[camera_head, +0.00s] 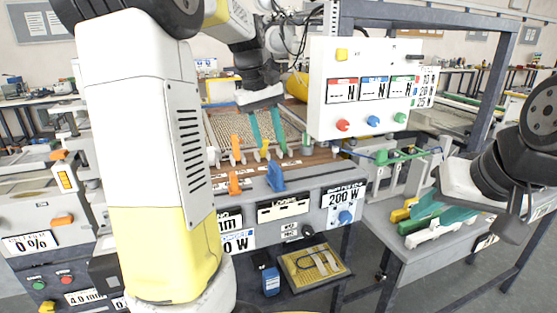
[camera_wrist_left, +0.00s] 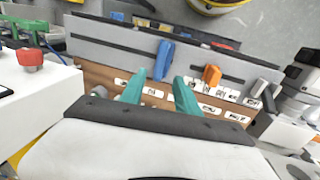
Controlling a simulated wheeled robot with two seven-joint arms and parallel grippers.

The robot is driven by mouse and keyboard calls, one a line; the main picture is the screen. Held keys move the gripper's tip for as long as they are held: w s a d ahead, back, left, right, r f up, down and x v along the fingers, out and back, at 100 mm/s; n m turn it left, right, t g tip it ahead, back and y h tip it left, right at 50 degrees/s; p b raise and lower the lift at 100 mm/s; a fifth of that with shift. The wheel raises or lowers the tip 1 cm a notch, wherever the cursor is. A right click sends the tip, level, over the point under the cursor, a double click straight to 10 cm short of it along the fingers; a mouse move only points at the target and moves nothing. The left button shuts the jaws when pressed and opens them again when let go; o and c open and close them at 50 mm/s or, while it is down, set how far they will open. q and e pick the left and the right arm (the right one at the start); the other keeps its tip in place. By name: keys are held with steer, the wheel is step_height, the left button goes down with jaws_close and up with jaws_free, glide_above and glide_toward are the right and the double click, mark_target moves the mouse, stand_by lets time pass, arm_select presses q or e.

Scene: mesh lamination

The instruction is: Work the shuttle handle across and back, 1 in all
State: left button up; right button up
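A blue handle (camera_head: 275,177) and an orange handle (camera_head: 234,183) stand upright at slots in the grey front panel of the machine. Which one is the shuttle handle is not readable. My left gripper (camera_head: 267,135) is open and empty above the machine's brown labelled board, behind the blue handle. In the left wrist view the blue handle (camera_wrist_left: 163,60) shows just beyond the gap between the left gripper's teal fingertips (camera_wrist_left: 160,85), and the orange handle (camera_wrist_left: 211,75) is to its right. My right gripper (camera_head: 430,212) is low over the right side bench, its teal fingers apart, far from the handles.
Smaller orange, yellow and green levers stand on the brown board (camera_head: 210,172). A white control box (camera_head: 366,118) with coloured knobs overhangs at the right. A yellow tray (camera_head: 314,264) and a blue block (camera_head: 270,280) are below the panel. A metal frame post (camera_head: 492,90) stands at right.

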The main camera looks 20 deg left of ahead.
mark_target(275, 164)
arm_select(q)
steer(key=f, duration=0.5)
steer(key=w+d+f, duration=0.1)
steer(key=f, duration=0.1)
steer(key=shift+d+f, duration=0.1)
steer(key=shift+f, duration=0.15)
jaws_close()
stand_by(1.1)
